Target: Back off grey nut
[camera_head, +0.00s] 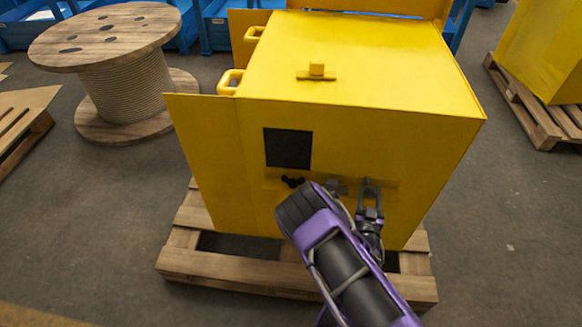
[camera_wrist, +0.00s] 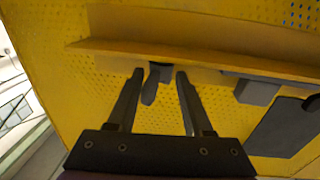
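My gripper (camera_head: 371,186) is at the front of the yellow cabinet (camera_head: 360,70), near a yellow strip on its face. In the wrist view my gripper (camera_wrist: 160,73) is open, its two dark fingers apart. A small dark grey piece with a tilted tab (camera_wrist: 153,83), apparently the grey nut, sits between the fingertips, with gaps showing on both sides. I cannot tell how deep the fingers reach around it. In the head view my gripper mostly hides this spot.
A grey block (camera_head: 337,187) is beside my gripper; it also shows in the wrist view (camera_wrist: 258,91). A black winged part (camera_head: 292,181) is farther left, below a black square panel (camera_head: 288,148). The cabinet stands on a wooden pallet (camera_head: 230,273). A cable spool (camera_head: 125,85) stands at left.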

